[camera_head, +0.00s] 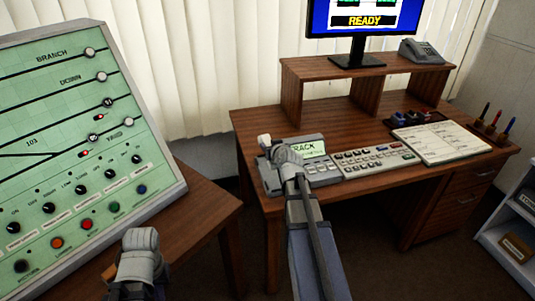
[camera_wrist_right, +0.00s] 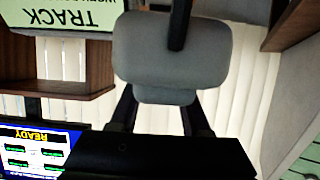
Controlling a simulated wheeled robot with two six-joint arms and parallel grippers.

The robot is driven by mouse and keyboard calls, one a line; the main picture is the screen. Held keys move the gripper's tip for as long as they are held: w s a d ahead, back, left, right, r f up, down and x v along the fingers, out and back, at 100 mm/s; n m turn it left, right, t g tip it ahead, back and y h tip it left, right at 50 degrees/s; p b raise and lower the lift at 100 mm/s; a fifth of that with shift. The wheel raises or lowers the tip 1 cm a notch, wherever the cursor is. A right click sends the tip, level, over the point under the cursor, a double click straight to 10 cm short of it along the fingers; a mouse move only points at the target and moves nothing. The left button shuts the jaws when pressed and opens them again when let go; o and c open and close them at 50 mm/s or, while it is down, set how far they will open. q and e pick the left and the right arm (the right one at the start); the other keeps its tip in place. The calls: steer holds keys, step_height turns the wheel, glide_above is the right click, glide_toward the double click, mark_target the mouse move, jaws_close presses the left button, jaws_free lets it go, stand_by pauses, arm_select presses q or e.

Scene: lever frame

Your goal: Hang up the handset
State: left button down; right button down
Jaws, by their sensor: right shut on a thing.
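The handset is a light grey rounded block in the right wrist view (camera_wrist_right: 150,55). It sits between the two dark fingers of my right gripper (camera_wrist_right: 160,110), which is shut on it. In the head view, a pale end of it (camera_head: 264,141) shows beyond my right gripper (camera_head: 272,150), over the left part of a grey desk unit (camera_head: 325,172) with a green TRACK label (camera_head: 309,149). My wrist hides much of that spot, so I cannot tell whether the handset touches the unit. My left gripper (camera_head: 138,262) is low at the left, its fingers hidden.
A green switch panel (camera_head: 60,130) stands on a wooden table (camera_head: 205,205) at left. The wooden desk (camera_head: 265,118) also holds a keyboard panel (camera_head: 375,160), a paper sheet (camera_head: 440,142) and pens. A READY monitor (camera_head: 360,20) and another phone (camera_head: 421,51) stand on its shelf.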

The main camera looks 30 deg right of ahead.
steer(key=shift+f, duration=0.2)
step_height(320, 180, down, 8)
steer(key=b, duration=0.8)
steer(key=shift+d+f, duration=0.1)
steer(key=shift+f+b, duration=0.15)
steer(key=shift+b, duration=0.15)
stand_by(0.5)
steer(key=shift+c, duration=1.4)
jaws_free()
steer(key=shift+s, duration=0.1)
